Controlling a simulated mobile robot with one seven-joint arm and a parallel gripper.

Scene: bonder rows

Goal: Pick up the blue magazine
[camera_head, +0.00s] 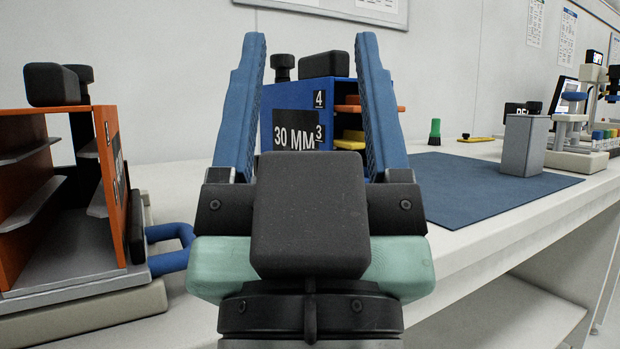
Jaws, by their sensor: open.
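The blue magazine (287,100) stands on the white bench, straight ahead in the head view. It has a black "30 MM" label, the numbers 4 and 3 on its edge, and a black knob and black block on top. Its right side is open and shows orange and yellow pieces on its shelves. My gripper (310,45) is open, with its two blue fingers pointing forward. In the picture the fingers frame the magazine left and right. I cannot tell whether the magazine is between them or farther ahead. My gripper's body hides its lower part.
An orange magazine (112,165) with grey shelves stands close on the left. A blue bar handle (170,235) sits beside it. A blue mat (480,190) on the right bears a grey box (522,146). A green-topped item (435,130) stands behind the mat. The mat's front is clear.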

